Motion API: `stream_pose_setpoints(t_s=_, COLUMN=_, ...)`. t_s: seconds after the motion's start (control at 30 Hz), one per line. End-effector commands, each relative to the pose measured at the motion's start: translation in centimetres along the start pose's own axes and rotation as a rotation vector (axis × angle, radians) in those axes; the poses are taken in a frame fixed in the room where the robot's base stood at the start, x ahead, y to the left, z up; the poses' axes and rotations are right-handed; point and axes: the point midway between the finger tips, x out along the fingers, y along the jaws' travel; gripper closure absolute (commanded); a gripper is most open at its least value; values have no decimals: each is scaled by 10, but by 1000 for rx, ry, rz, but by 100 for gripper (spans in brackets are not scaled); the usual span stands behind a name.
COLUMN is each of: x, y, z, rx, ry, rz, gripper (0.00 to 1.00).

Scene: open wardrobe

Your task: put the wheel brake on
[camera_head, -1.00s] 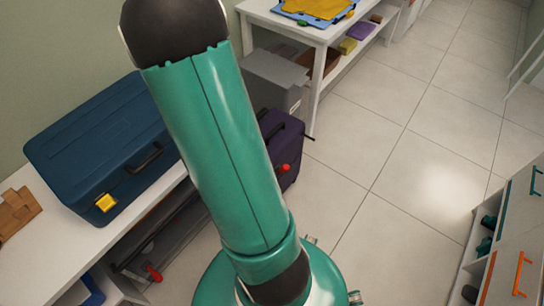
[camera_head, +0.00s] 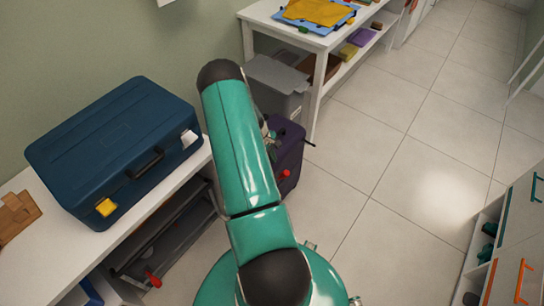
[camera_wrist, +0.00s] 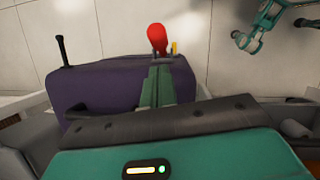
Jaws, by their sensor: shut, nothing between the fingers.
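A purple suitcase (camera_head: 289,150) stands on the floor beside the white bench, and it fills much of the wrist view (camera_wrist: 100,82). A red knob (camera_head: 285,173) sits at its side. In the wrist view the red knob (camera_wrist: 157,36) shows just beyond my fingertips, with a small yellow piece beside it. I cannot tell if the fingers touch it. My gripper (camera_wrist: 161,64) is shut and empty, reaching over the suitcase. In the head view my arm partly hides the gripper. I cannot tell for sure that this knob is the wheel brake.
A blue toolbox (camera_head: 110,140) sits on the white bench (camera_head: 130,237) at left. Another red knob (camera_head: 153,279) shows below the bench. A grey bin (camera_head: 277,85) and a white table (camera_head: 318,42) stand behind the suitcase. Drawers (camera_head: 515,240) stand at right. The tiled floor between is clear.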

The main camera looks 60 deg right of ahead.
Motion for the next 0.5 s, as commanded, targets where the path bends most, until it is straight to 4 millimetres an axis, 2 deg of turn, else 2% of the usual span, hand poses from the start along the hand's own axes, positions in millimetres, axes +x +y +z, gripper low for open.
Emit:
stream_pose_setpoints(t_s=0.03, x=12, y=-1, z=1, rx=1, ry=-3, rz=-3, gripper=100)
stream_pose_setpoints(t_s=0.23, x=48, y=-1, z=1, rx=1, ry=-2, rz=-2, gripper=100)
stream_pose_setpoints(t_s=0.33, x=60, y=0, z=1, rx=1, ry=-1, rz=-1, gripper=100)
stream_pose_setpoints(t_s=0.5, x=69, y=0, z=0, rx=1, ry=0, rz=0, gripper=100)
